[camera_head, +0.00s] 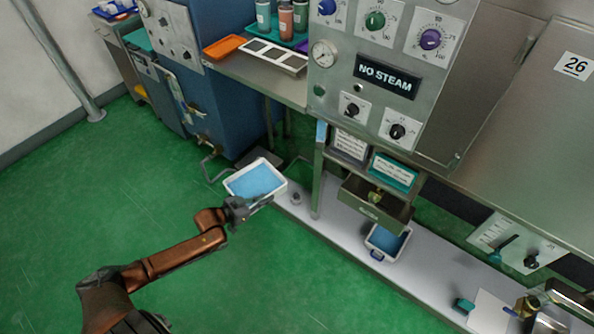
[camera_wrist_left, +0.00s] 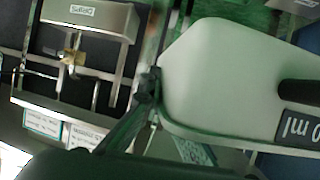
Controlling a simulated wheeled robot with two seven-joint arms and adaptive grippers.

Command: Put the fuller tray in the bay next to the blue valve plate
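A white tray with blue liquid (camera_head: 256,180) is at the end of my left gripper (camera_head: 245,205), which appears shut on its near rim. The tray is out over the green floor edge, left of the low grey ledge. In the left wrist view its pale wall (camera_wrist_left: 215,75) fills the right side, with a dark "ml" label. A second white tray with blue liquid (camera_head: 388,240) sits on the ledge under an open metal box with a brass tap (camera_head: 375,197). I cannot compare the fill levels surely. No plainly blue valve plate is identifiable. My right gripper is not clearly visible.
The grey ledge (camera_head: 335,222) runs to the lower right; a small grey knob (camera_head: 296,198) stands on it. A metal post (camera_head: 318,180) rises between the trays. Green floor (camera_head: 300,290) is open in front.

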